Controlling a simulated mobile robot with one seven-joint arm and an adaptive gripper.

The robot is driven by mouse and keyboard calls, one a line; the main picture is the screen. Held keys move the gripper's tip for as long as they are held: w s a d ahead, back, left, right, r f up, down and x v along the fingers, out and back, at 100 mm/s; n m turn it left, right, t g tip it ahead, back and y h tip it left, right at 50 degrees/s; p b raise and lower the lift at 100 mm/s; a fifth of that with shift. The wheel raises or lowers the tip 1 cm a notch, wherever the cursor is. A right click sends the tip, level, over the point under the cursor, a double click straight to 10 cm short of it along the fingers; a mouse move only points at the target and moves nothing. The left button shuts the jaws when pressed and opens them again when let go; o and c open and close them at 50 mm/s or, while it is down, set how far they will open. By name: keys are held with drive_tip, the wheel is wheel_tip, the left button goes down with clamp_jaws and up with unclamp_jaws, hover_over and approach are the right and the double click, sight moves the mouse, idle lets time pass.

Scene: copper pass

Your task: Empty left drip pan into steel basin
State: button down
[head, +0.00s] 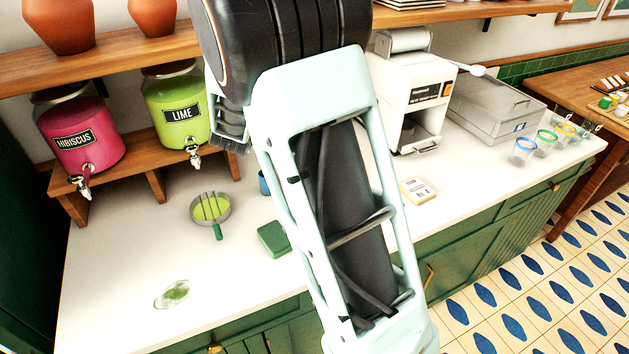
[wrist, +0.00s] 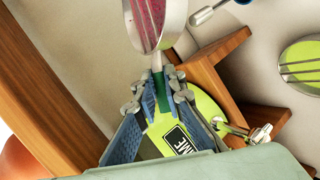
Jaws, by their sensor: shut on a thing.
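My gripper (wrist: 160,82) is shut on the green handle (wrist: 160,90) of a round steel drip pan (wrist: 172,28) holding pink-red liquid under a bar grille. The pan is cut off by the top of the wrist view, and I cannot see it in the head view. Another drip pan (head: 210,208), with green liquid and a green handle, sits on the counter below the lime dispenser (head: 178,112); it also shows in the wrist view (wrist: 300,62). I cannot pick out an open steel basin; my arm hides the middle of the counter.
The hibiscus dispenser (head: 82,135) stands left on a wooden stand (head: 150,185). A green block (head: 273,238) and a clear dish with green bits (head: 172,294) lie on the white counter. A white machine (head: 410,105), a grey steel box (head: 492,108) and several cups stand right.

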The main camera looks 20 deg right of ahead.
drive_tip(key=shift+s+d+f+m+t+y, duration=0.25)
drive_tip(key=shift+s+d, duration=0.1)
drive_tip(key=shift+d, duration=0.35)
drive_tip(key=shift+s+d+f+m+t+y, duration=0.15)
drive_tip(key=shift+s+d+m+y, duration=0.15)
drive_tip(key=shift+d, duration=0.4)
drive_tip(key=shift+s+d+f, duration=0.15)
drive_tip(key=shift+s+d, duration=0.05)
drive_tip(key=shift+d, duration=0.1)
